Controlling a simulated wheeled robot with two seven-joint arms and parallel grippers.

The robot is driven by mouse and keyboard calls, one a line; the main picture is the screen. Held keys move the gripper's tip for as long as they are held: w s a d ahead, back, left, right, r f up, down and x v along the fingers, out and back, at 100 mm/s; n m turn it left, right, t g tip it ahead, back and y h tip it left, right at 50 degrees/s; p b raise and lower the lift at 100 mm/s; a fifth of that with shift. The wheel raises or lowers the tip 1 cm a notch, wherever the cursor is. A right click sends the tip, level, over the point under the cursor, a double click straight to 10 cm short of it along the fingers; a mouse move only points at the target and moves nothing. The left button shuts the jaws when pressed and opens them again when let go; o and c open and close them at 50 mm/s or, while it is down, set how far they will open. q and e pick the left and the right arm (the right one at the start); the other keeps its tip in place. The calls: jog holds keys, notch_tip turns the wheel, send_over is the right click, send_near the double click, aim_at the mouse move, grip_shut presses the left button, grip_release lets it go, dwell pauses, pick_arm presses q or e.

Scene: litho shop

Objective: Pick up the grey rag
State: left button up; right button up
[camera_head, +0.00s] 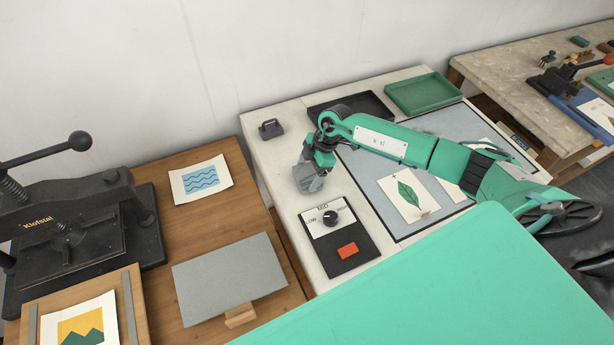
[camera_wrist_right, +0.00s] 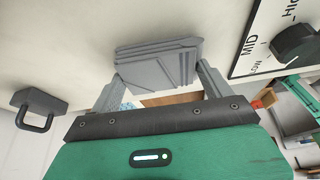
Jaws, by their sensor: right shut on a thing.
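The grey rag (camera_head: 309,182) is a folded, layered bundle near the left edge of the white-topped table (camera_head: 292,208). My right gripper (camera_head: 316,167) reaches down over it from the right and is shut on it. In the right wrist view, the rag (camera_wrist_right: 160,62) sits between the two grey fingers of the gripper (camera_wrist_right: 160,76). I cannot tell whether the rag touches the tabletop. My left gripper is not in view.
A control panel (camera_head: 352,262) with a black knob and red switch lies just in front of the rag. A dark weight with a handle (camera_head: 271,129) stands behind. Black (camera_head: 372,103) and green (camera_head: 424,90) trays are at the back. A wooden table (camera_head: 232,221) adjoins on the left.

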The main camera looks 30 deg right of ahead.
aim_at(309, 174)
notch_tip(309, 174, up, 20)
jog(key=b, duration=0.4)
jog(key=shift+b, duration=0.35)
